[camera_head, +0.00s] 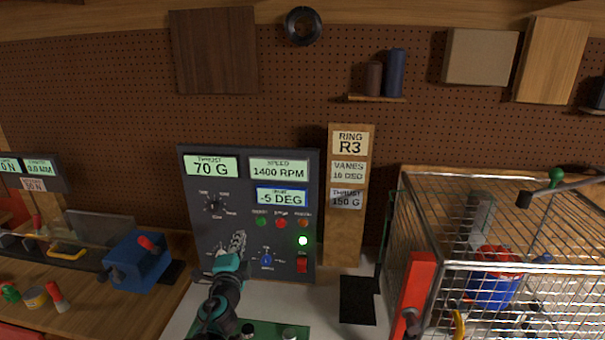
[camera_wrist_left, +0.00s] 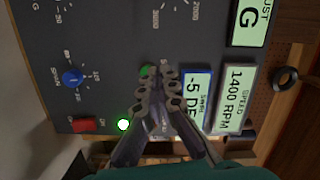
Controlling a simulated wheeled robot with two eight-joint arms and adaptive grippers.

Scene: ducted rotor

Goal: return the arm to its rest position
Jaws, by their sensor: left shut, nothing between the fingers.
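My left gripper (camera_head: 238,243) is in front of the dark control panel (camera_head: 188,165), near its lower middle, with its arm coming up from below. In the left wrist view, the gripper (camera_wrist_left: 157,75) is shut and empty, its fingertips near the green button (camera_wrist_left: 146,70); I cannot tell whether they touch it. The panel displays read 70 G, 1400 RPM and -5 DEG. A green lamp (camera_head: 303,240) is lit above a red switch (camera_head: 302,265). A blue knob (camera_head: 266,260) sits to the right of the gripper. My right gripper is not in view.
A wire cage (camera_head: 480,265) with a red-and-blue object inside stands at the right, beside a red upright (camera_head: 415,290). A wooden sign board (camera_head: 347,225) stands right of the panel. A blue vise-like tool (camera_head: 138,262) is on the left bench. Pegboard is behind.

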